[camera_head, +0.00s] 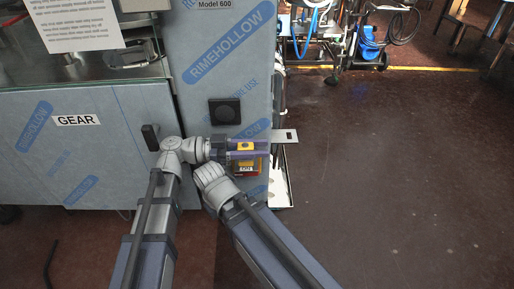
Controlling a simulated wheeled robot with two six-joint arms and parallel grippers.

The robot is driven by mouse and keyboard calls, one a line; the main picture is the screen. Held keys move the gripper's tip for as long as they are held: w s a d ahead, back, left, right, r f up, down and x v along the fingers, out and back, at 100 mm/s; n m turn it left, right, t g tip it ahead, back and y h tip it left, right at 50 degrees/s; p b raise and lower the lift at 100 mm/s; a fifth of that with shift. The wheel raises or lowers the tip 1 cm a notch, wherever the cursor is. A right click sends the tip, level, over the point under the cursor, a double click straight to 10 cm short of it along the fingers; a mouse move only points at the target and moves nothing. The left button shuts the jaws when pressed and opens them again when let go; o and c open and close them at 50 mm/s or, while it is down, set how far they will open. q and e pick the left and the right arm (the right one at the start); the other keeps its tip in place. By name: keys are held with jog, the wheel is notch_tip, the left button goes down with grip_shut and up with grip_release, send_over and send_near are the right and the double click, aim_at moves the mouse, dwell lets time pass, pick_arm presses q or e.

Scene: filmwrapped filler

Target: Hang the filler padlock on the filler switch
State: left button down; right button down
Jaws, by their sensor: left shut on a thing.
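My left gripper (250,152) reaches in from the left in front of the blue film-wrapped machine and points right.
A grey slotted metal plate (286,135) juts out at the machine's right edge, close to my left fingertips. The dark floor (400,180) at right is clear.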

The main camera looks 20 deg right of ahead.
pick_arm(q)
jog(key=shift+f+b, duration=0.3)
dwell(0.5)
jog(key=shift+c, duration=2.2)
grip_release()
notch_tip(320, 180, up, 10)
jog(key=p, duration=1)
